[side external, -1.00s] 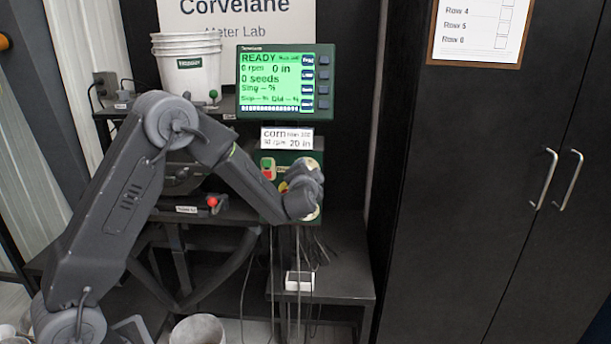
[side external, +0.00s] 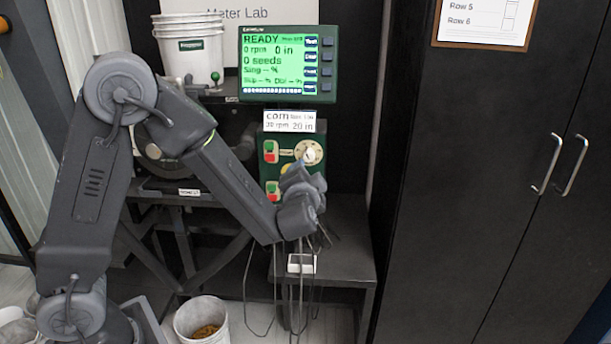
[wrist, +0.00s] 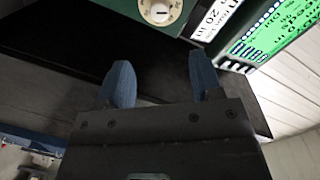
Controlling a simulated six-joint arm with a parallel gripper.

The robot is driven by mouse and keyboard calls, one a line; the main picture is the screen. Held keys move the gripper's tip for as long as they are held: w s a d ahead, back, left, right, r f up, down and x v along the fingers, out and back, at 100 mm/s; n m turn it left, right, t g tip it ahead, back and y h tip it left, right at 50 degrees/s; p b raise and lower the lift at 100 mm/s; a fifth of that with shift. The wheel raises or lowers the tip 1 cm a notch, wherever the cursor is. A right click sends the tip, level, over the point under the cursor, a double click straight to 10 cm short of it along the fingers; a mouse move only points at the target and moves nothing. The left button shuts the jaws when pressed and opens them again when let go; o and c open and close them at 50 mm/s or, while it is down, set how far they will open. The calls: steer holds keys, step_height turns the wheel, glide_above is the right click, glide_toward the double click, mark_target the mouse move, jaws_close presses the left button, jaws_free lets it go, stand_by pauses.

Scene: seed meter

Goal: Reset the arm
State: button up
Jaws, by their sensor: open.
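My gripper (wrist: 162,85) shows in the wrist view as two blue-grey fingers held apart, with nothing between them. In the side view my wrist hangs in front of the lower part of the green control box (side external: 283,150), and the fingers cannot be made out there. The box has red and green buttons and a pale dial, which also shows in the wrist view (wrist: 160,12). The monitor (side external: 287,64) above it reads READY, 0 rpm, 0 seeds.
A dark bench (side external: 340,250) with a small white block (side external: 301,263) and hanging cables stands below the box. A white bucket (side external: 200,322) with orange-brown contents is on the floor. A stack of white buckets (side external: 190,55) stands on a shelf. A black cabinet (side external: 470,180) is at right.

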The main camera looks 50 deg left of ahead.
steer(key=shift+r, duration=0.1)
steer(key=s+d+r+h, duration=0.7)
steer(key=d+r+h, duration=0.15)
steer(key=h, duration=0.35)
steer(key=s+f+n+g, duration=0.1)
steer(key=s+g, duration=0.2)
steer(key=s, duration=0.6)
steer(key=s+a+f+n+g, duration=0.1)
steer(key=s+f+g, duration=0.1)
steer(key=s, duration=0.8)
steer(key=shift+f+g, duration=0.15)
steer(key=shift+g, duration=0.35)
steer(key=shift+a, duration=0.1)
